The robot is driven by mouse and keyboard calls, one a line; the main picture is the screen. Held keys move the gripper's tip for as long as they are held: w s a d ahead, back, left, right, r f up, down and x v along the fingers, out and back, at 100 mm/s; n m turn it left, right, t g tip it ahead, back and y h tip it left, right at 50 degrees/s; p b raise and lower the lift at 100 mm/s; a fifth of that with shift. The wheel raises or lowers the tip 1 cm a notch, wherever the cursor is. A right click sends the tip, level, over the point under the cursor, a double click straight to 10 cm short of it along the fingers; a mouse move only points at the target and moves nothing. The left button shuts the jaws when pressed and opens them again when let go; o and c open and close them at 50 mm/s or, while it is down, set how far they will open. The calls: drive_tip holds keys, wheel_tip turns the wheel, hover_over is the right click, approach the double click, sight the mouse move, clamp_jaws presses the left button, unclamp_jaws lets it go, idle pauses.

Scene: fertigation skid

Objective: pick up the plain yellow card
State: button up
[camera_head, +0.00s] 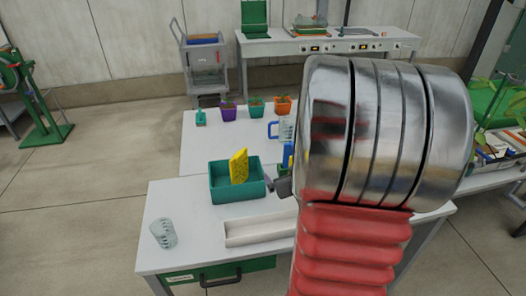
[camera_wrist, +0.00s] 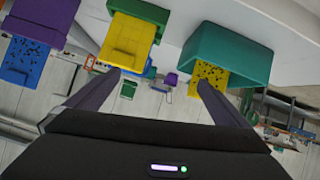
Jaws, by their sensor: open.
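In the wrist view the plain yellow card (camera_wrist: 128,40) has a smooth face with a faint raised square, and one end sits in a green box (camera_wrist: 148,11). My gripper (camera_wrist: 158,80) is open and empty. Its left fingertip appears close to the card's free end; the right fingertip appears near a speckled yellow card (camera_wrist: 210,78) in a teal tub (camera_wrist: 222,48). I cannot tell whether either finger touches. In the head view my arm hides most of the gripper and the plain card cannot be made out. The speckled card (camera_head: 239,167) stands in the teal tub (camera_head: 225,193).
In the head view, a clear beaker (camera_head: 163,233) and white tray (camera_head: 258,231) stand on the table. Small pots (camera_head: 256,107) stand behind.

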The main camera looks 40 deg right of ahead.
drive_tip(key=s+d+f+m+t+h, duration=0.1)
drive_tip(key=s+d+f+m+t, duration=0.1)
drive_tip(key=s+d+f, duration=0.2)
drive_tip(key=s+d, duration=0.1)
drive_tip(key=s, duration=0.1)
drive_tip(key=shift+s+d+f+t, duration=0.2)
drive_tip(key=shift+s+f+t, duration=0.1)
drive_tip(key=shift+s+f, duration=0.1)
drive_tip(key=x, duration=0.8)
drive_tip(key=shift+w+d, duration=0.15)
drive_tip(key=shift+w, duration=0.05)
drive_tip(key=shift+f, duration=0.1)
drive_tip(key=shift+x, duration=2.65)
drive_tip(key=shift+d, duration=0.15)
